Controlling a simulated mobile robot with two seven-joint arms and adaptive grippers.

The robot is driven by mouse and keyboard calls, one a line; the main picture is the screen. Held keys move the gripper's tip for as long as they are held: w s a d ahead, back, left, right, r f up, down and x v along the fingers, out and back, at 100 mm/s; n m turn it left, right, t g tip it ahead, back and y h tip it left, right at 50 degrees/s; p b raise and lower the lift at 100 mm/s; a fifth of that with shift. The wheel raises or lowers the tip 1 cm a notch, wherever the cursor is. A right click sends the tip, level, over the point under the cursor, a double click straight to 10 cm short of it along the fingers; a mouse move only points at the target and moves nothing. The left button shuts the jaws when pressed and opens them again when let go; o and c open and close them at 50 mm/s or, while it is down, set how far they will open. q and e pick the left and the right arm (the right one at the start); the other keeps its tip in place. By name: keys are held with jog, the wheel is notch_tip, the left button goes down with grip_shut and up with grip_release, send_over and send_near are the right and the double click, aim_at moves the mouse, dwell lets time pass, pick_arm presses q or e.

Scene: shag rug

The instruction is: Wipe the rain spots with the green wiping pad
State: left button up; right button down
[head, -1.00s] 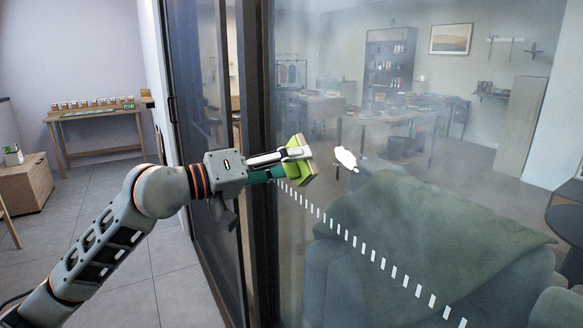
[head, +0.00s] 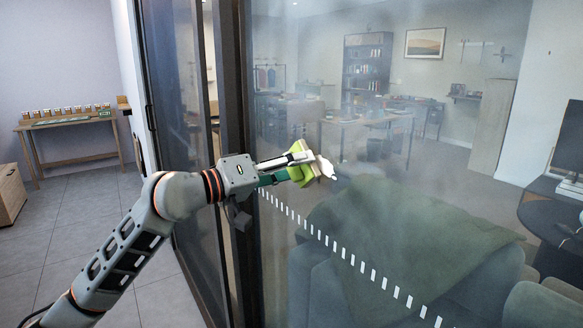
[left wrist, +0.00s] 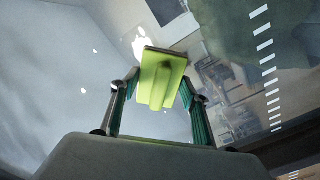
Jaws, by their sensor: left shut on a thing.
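My left gripper (head: 284,168) is shut on the green wiping pad (head: 301,172) and holds it at the glass pane. The pad also shows in the left wrist view (left wrist: 160,82) between the two fingers, a flat plate with a raised grip. A white spot (head: 327,166) on the glass lies just right of the pad, partly hidden by it. In the left wrist view this white spot (left wrist: 140,44) sits just past the pad's far edge. Whether the pad touches the glass I cannot tell. My right gripper is not in view.
The glass pane carries a row of white dashes (head: 343,253) running down to the right. A dark door frame (head: 237,90) stands left of the pane. Behind the glass are a sofa with a green throw (head: 410,235) and desks. Open tiled floor (head: 70,230) lies at the left.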

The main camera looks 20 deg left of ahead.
aim_at(309, 171)
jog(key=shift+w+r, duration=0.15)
pick_arm(q)
jog(key=shift+w+d, duration=0.1)
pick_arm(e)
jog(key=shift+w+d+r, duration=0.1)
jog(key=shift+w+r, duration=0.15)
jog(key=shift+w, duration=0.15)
pick_arm(q)
jog(key=shift+w+d, duration=0.35)
jog(key=shift+w, duration=0.1)
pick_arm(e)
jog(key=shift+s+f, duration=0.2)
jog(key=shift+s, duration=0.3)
pick_arm(q)
jog(key=shift+w+d, duration=0.15)
jog(key=shift+w, duration=0.05)
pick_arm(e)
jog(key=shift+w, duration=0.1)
